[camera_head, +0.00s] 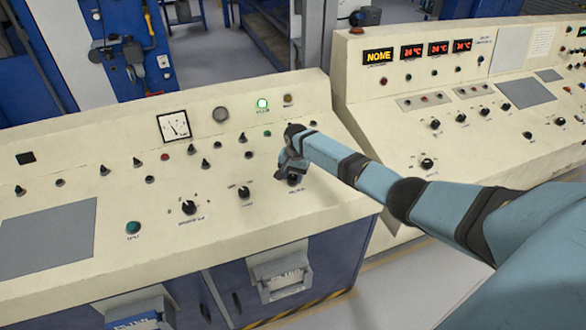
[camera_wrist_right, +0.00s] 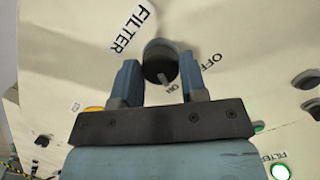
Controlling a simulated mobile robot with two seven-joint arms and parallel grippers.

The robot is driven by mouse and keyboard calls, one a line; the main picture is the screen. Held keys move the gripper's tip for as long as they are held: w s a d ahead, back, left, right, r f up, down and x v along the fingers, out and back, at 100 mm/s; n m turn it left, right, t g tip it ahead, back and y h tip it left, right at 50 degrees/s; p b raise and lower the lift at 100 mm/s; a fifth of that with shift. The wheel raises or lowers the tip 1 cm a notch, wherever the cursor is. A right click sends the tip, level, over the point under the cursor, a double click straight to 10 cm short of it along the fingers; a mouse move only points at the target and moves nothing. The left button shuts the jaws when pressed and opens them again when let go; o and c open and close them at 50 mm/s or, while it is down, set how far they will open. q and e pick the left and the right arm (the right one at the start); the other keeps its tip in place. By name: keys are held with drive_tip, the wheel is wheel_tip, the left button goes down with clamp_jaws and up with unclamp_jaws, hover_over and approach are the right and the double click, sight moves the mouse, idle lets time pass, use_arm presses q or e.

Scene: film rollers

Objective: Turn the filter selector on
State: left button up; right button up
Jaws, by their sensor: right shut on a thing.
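The filter selector is a round black knob (camera_wrist_right: 160,62) on the cream sloped panel, between the words FILTER and OFF in the right wrist view. Its pale pointer mark faces the ON label, toward my gripper's base. My right gripper (camera_wrist_right: 163,80) has a finger on each side of the knob and is shut on it. In the head view the right gripper (camera_head: 287,170) is at the panel's right part, with the knob (camera_head: 293,180) partly hidden under it. A green lamp (camera_wrist_right: 280,172) labelled FILTER is lit in the wrist view. My left gripper is not in view.
Two similar black selectors (camera_head: 244,192) and (camera_head: 189,208) sit left of my gripper. Several small toggles and a gauge (camera_head: 174,126) are higher on the panel. A lit green lamp (camera_head: 262,104) is at the top. A second console (camera_head: 440,110) stands at the right.

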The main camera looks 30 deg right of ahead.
drive_tip(key=shift+m+p, duration=0.4)
idle(0.3)
drive_tip(key=o, duration=0.9)
drive_tip(key=r, duration=0.9)
drive_tip(key=d+r+b, duration=0.1)
drive_tip(key=r, duration=0.3)
drive_tip(key=shift+s+r, duration=0.35)
drive_tip(key=shift+r, duration=0.05)
